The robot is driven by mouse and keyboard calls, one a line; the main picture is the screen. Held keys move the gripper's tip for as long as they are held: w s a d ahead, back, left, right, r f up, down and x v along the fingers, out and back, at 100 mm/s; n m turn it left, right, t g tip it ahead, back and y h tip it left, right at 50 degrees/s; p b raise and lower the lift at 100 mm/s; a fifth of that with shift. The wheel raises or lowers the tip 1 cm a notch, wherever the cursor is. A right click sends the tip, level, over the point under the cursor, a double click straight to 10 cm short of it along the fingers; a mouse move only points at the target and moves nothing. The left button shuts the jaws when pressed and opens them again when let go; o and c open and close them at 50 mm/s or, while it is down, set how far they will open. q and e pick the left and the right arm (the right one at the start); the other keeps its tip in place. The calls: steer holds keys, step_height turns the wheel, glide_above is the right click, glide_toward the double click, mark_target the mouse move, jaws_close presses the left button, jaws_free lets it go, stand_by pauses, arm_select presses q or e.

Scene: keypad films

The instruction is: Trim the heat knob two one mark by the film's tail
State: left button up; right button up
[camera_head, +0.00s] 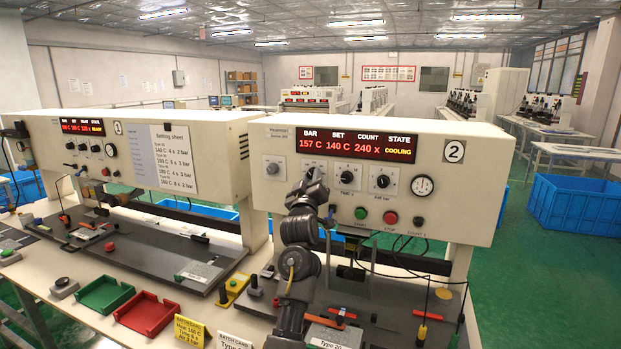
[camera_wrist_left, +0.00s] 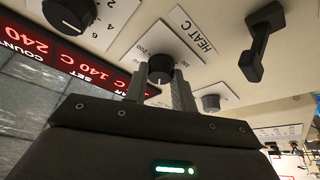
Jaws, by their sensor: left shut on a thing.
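Heat sealer two (camera_head: 470,205) has a red display (camera_head: 356,145) reading BAR 157 C, SET 140 C, COUNT 240 x, STATE COOLING. My left gripper (camera_head: 312,188) is raised against its front panel. In the wrist view, the black heat knob (camera_wrist_left: 161,68) sits beside the HEAT C label, with scale figures around it. The two fingers of my left gripper (camera_wrist_left: 161,88) are shut on this knob, one on each side. In the head view the gripper hides most of the knob. I cannot pick out the film's tail for certain. My right gripper is not in view.
The time knob (camera_head: 347,177), bar knob (camera_head: 383,181), green button (camera_head: 361,213) and red button (camera_head: 391,217) lie right of the gripper. Sealer one (camera_head: 60,150) stands left with a setting sheet (camera_head: 174,158). Green (camera_head: 104,294) and red (camera_head: 148,314) trays sit on the bench.

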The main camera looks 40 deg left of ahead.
arm_select(q)
steer(key=shift+n+y, duration=0.3)
steer(key=shift+n, duration=0.4)
steer(key=o, duration=1)
steer(key=b+v, duration=0.3)
steer(key=v, duration=0.7)
steer(key=shift+s+d, duration=0.35)
steer(key=shift+d, duration=0.1)
